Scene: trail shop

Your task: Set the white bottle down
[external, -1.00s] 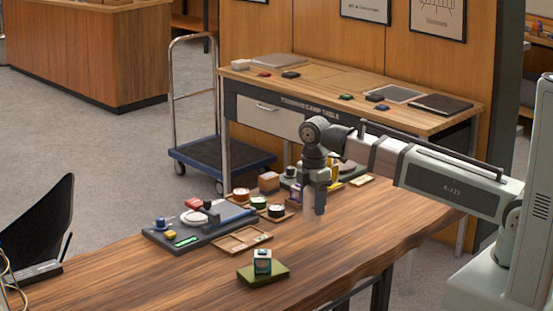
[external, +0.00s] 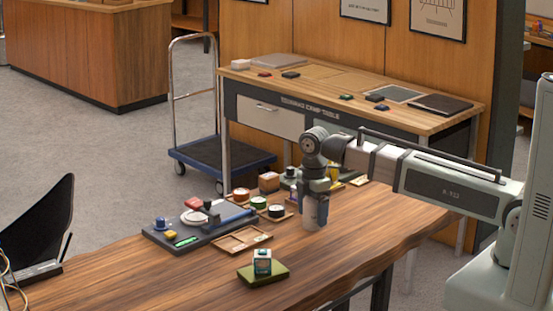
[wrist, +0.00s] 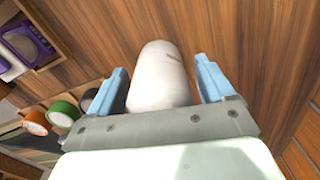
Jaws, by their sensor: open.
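The white bottle (wrist: 160,75) lies between the two blue fingers of my gripper (wrist: 162,84) in the wrist view, with its rounded end showing and a small dark mark on its side. My gripper is open, with a narrow gap between bottle and finger on each side. In the external view my gripper (external: 314,208) points down over the wooden table, right of the small tins. There the fingers largely cover the bottle, and I cannot tell exactly how its base meets the table.
A shallow wooden tray (external: 232,249) and a grey board with small items (external: 162,238) lie to the left. A small box on a green block (external: 262,268) stands nearer the front. Tape rolls (wrist: 62,113) show at left in the wrist view. Table right of the gripper is clear.

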